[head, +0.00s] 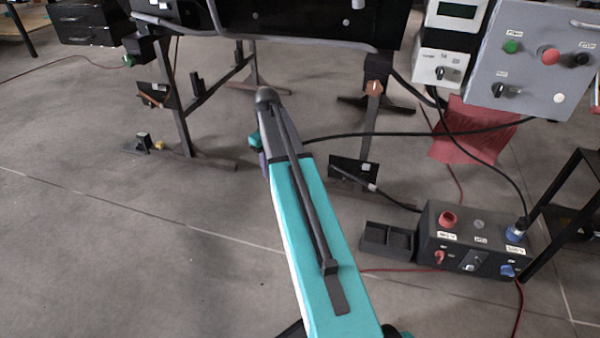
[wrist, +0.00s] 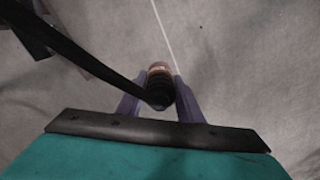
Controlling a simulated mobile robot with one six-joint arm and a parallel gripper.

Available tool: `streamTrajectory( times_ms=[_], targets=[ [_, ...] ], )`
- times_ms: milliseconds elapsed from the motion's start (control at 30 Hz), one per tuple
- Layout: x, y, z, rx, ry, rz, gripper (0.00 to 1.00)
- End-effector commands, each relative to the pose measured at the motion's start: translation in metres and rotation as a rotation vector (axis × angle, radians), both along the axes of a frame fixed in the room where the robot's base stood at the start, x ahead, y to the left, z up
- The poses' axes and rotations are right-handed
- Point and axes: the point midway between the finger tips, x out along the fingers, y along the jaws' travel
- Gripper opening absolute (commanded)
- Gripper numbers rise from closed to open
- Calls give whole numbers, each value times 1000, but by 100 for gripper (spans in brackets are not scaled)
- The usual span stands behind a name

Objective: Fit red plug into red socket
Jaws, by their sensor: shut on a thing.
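In the wrist view my gripper (wrist: 159,88) has its two purple fingers closed on the red plug (wrist: 158,69). The plug shows a black ribbed body and an orange-red end, pointing away from the wrist over bare floor. A black cable runs from it to the upper left. In the head view my arm mostly hides the gripper and the plug. The red socket (head: 448,219) is on the top left of a black box (head: 480,238) at the lower right. It is well apart from my gripper.
A blue plug (head: 516,233) with a black cable stands at the box's top right. A small black tray (head: 388,240) sits beside the box. A grey control panel (head: 540,65) and a red cloth (head: 470,130) are above. The conveyor frame (head: 270,25) is at the back.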

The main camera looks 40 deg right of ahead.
Motion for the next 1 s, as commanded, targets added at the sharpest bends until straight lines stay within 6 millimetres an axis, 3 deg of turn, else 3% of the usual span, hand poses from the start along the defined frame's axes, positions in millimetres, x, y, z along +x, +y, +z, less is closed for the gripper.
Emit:
streamTrajectory(
  times_ms=[33,267,600,800,1000],
  targets=[
    [5,19,11,-1,-2,30,7],
    [16,95,51,-1,-2,146,7],
    [12,204,108,-1,-3,315,7],
    [3,249,131,0,-1,389,7],
    [-1,266,140,0,0,417,7]
  ],
)
